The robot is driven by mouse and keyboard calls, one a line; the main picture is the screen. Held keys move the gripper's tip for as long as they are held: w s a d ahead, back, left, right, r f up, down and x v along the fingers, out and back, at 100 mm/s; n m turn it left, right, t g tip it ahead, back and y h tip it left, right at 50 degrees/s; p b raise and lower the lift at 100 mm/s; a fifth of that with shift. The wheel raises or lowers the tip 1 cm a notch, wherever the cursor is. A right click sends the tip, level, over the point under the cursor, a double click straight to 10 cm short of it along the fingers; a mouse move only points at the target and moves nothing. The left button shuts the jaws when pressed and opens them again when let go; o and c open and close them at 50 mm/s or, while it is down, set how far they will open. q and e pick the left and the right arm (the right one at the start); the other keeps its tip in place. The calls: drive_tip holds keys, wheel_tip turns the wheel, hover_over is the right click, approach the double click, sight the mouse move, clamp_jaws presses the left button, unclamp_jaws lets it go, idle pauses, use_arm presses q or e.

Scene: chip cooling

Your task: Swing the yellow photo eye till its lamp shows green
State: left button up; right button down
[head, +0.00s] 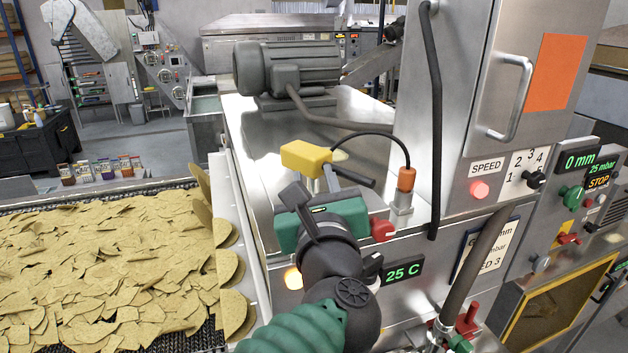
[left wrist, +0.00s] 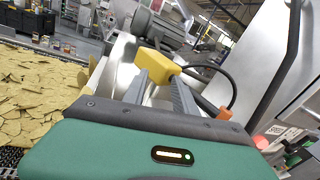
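The yellow photo eye (head: 306,158) is a small block above the steel machine top, with a black cable running right to an orange-capped connector (head: 405,180). It also shows just past my fingertips in the left wrist view (left wrist: 158,67). I cannot make out its lamp or the lamp's colour. My left gripper (head: 345,175) comes up from below, its two grey fingers apart and pointing at the eye. In the left wrist view the left gripper (left wrist: 163,82) has a clear gap between its fingers. I cannot tell whether a finger touches the eye. My right gripper is out of view.
A conveyor of chips (head: 100,265) runs along the left. A grey motor (head: 287,68) stands behind the eye. A red knob (head: 382,230) and a "25 C" display (head: 403,271) are close to my left gripper. A tall steel cabinet (head: 450,100) rises at the right.

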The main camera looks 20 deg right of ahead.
use_arm(q)
drive_tip(key=shift+d, duration=0.25)
drive_tip(key=shift+a, duration=0.1)
drive_tip(key=shift+s, duration=0.1)
idle(0.3)
